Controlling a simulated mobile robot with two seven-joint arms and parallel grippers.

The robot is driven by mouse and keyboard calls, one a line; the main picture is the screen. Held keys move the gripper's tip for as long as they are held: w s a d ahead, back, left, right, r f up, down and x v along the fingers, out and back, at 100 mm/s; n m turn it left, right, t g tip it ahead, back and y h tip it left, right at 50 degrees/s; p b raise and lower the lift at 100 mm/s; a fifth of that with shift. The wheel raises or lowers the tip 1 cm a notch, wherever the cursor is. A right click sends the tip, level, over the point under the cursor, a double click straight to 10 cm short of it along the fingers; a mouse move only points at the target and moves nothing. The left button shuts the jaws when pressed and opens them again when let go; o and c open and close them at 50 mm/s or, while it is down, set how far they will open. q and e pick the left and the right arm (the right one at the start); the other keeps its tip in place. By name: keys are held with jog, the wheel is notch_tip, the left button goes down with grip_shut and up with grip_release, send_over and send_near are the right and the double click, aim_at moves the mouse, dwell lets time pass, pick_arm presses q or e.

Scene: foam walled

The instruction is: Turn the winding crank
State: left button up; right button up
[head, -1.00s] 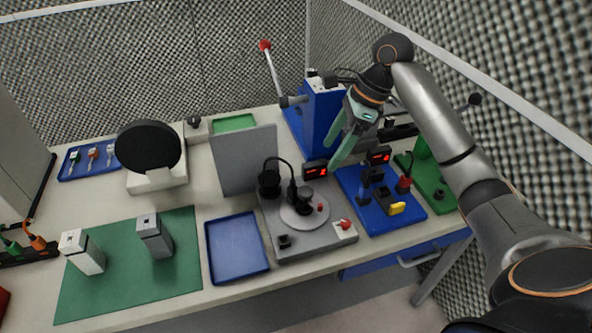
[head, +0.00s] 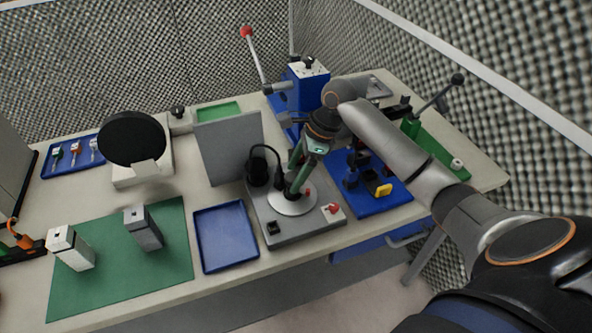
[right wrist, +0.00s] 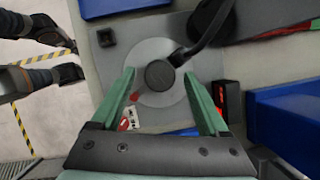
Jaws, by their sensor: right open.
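The winding device is a grey base (head: 305,234) with a round light disc (head: 285,207), both also seen in the right wrist view. A round black knob (right wrist: 160,75) is above the disc's centre, and a small red knob (right wrist: 135,96) is near its rim. I cannot tell for sure which part is the crank. My right gripper (head: 293,182) is over the disc, fingers pointing down. In the right wrist view its open fingers (right wrist: 160,78) straddle the black knob with gaps on both sides; the red knob is just inside the left finger. My left gripper is out of view.
A grey upright panel (head: 228,150) stands behind the base. A blue tray (head: 226,240) is to its left, and a blue board (head: 375,203) with a yellow part is to its right. A red button (head: 333,208) is on the base's front right corner. A black cable arches over the device.

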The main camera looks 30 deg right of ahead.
grip_shut()
dwell(0.6)
